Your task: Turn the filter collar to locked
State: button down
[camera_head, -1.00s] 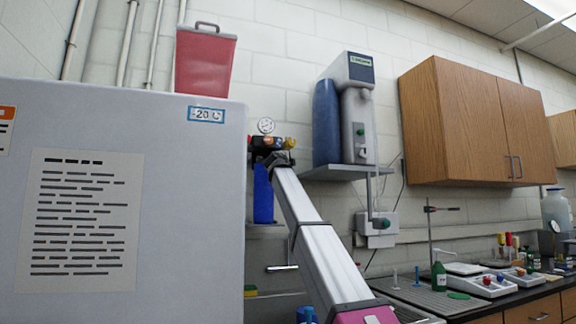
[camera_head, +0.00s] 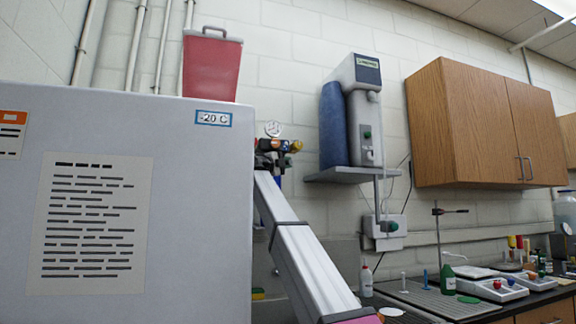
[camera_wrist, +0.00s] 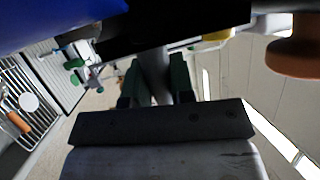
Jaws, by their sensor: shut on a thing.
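The filter assembly is on the wall beside the freezer: a black body (camera_head: 266,145) with coloured knobs, a round gauge (camera_head: 273,129) above and a blue bowl (camera_head: 279,182) below, mostly behind my arm. The blue bowl (camera_wrist: 50,22) and black body (camera_wrist: 170,38) fill the top of the wrist view. My gripper (camera_wrist: 155,75) has its dark green fingers closed on a grey bar (camera_wrist: 157,68) just below the black body. I cannot tell for sure whether this bar belongs to the collar. The collar's mark is not readable. In the head view my arm's end hides the grip.
The large freezer (camera_head: 140,220) stands close on the left, with a red bin (camera_head: 211,68) on top. A water purifier (camera_head: 352,110) sits on a wall shelf (camera_head: 340,175) to the right. The bench (camera_head: 435,300) with stands and small devices lies lower right.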

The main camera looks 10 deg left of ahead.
dwell(0.4)
jog(key=c, duration=1)
grip_release()
